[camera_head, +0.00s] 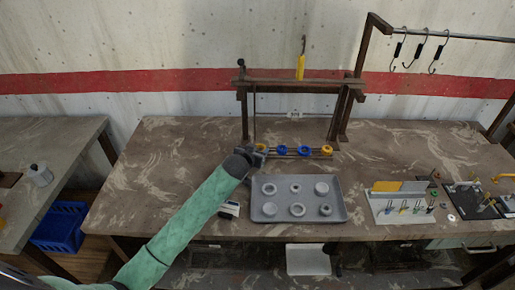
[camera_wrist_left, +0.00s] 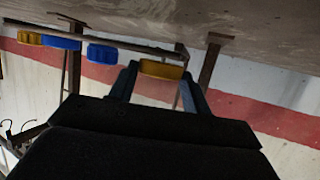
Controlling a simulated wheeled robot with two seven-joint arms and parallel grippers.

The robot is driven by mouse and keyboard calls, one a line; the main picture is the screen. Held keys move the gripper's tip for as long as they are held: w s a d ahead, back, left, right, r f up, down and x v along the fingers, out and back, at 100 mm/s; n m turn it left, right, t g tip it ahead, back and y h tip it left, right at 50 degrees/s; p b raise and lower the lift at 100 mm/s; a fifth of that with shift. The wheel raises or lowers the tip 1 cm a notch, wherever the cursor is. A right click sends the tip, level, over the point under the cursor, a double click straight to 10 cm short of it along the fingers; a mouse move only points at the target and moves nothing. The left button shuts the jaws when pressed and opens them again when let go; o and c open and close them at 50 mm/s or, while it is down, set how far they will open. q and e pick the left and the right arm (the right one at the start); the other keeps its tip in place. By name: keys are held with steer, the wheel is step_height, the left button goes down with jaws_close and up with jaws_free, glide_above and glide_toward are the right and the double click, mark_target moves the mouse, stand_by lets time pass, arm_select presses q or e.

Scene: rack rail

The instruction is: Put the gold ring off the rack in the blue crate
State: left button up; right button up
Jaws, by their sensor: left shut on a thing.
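My left gripper (camera_head: 259,155) is at the left end of the rack's rail (camera_head: 293,151). It is shut on a gold ring (camera_wrist_left: 162,69), which sits between the two fingers in the left wrist view. I cannot tell whether this ring is still around the rail's end. Two blue rings (camera_head: 281,150) (camera_head: 304,151) and a second gold ring (camera_head: 326,150) hang along the rail to the right. The blue crate (camera_head: 60,228) is low at the left, beside the left table. My right gripper is not in view.
A grey tray (camera_head: 257,214) with several round pieces lies in front of the rail. A dark frame (camera_head: 245,115) stands behind it. A board with pegs (camera_head: 402,210) is at the right. The table's left part is clear.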

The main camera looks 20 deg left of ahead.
arm_select(q)
steer(key=shift+f, duration=0.15)
steer(key=o, duration=1)
steer(key=shift+f, duration=0.1)
